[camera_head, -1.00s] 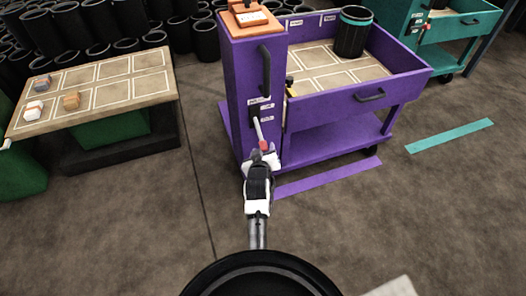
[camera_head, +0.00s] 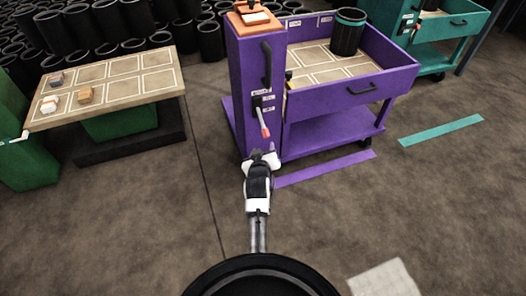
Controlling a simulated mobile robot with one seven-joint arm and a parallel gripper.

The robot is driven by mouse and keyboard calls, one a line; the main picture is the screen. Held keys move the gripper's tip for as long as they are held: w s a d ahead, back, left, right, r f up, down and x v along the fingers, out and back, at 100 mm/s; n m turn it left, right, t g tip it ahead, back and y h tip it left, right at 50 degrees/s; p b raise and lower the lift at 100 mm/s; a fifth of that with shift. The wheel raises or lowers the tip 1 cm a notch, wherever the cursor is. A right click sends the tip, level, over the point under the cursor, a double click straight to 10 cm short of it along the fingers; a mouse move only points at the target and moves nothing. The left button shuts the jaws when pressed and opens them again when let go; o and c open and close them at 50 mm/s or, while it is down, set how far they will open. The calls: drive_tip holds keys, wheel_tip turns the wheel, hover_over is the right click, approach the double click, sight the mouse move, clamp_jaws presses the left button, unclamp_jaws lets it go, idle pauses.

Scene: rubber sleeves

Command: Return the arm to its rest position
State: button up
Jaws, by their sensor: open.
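My gripper (camera_head: 262,158) is open and empty at the end of my arm, which reaches forward from the bottom middle of the view. It is in front of the purple cart (camera_head: 245,112), low on its column. A lever with a red handle (camera_head: 265,131) hangs down on the column's front, just above the gripper. A small gap shows between the gripper and the lever's tip.
The purple cart's tray (camera_head: 335,100) holds a black sleeve with a teal rim (camera_head: 347,32). A table (camera_head: 110,98) with several small blocks stands at the left. A teal cart (camera_head: 462,30) stands at the back right. Open floor (camera_head: 400,190) lies at the right.

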drive_tip(key=shift+s+r, duration=0.15)
drive_tip(key=shift+s, duration=0.3)
